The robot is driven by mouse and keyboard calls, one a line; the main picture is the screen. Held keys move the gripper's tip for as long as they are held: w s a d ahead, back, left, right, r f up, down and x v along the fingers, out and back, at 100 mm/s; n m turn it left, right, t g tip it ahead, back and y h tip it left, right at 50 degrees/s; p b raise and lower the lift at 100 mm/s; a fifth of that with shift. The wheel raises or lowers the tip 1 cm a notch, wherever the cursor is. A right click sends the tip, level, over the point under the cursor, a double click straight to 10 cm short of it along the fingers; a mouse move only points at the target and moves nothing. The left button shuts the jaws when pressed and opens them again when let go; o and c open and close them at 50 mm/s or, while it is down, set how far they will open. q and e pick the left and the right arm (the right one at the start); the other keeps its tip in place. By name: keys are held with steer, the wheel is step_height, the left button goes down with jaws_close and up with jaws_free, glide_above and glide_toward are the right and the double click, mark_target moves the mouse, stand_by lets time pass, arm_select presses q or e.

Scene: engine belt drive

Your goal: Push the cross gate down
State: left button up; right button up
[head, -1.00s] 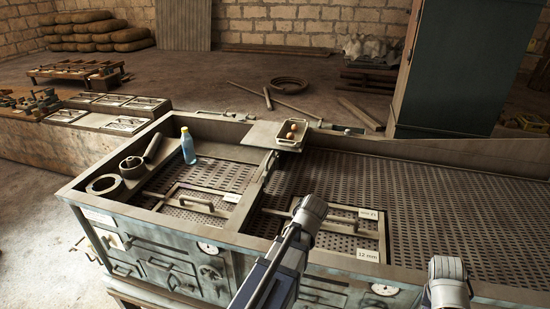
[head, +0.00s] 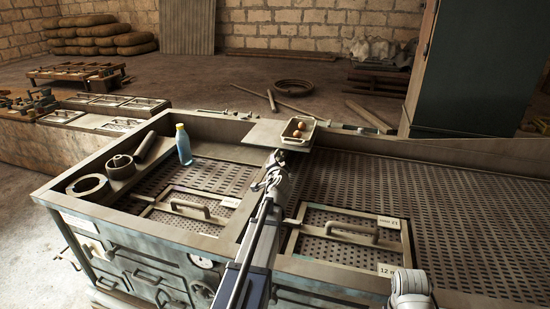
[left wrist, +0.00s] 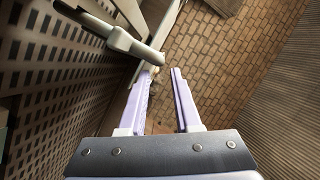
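I cannot tell for sure which part is the cross gate. A narrow divider (head: 236,228) runs between the two perforated bays, and my left arm hides much of it. My left gripper (head: 275,168) is over this divider, close to the flat plate (head: 262,134) at its far end. In the left wrist view the two pale purple fingers (left wrist: 162,75) are apart with nothing held between them. A grey-green bar (left wrist: 112,36) with a rounded end lies just ahead and left of the fingertips. Of my right arm only a joint shows at the bottom right; its gripper is out of view.
A tray with round brown objects (head: 297,130) stands by the plate. Handled hatches lie in the left bay (head: 190,207) and right bay (head: 348,230). The right bay's far side is clear.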

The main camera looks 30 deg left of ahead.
arm_select(q)
steer(key=b+x, duration=0.1)
steer(key=x, duration=0.6)
steer(key=shift+w+a+f+b, duration=0.1)
steer(key=shift+w+a+b, duration=0.1)
steer(key=shift+w+b, duration=0.1)
steer(key=shift+s, duration=0.1)
steer(key=shift+c, duration=0.2)
jaws_close()
stand_by(0.8)
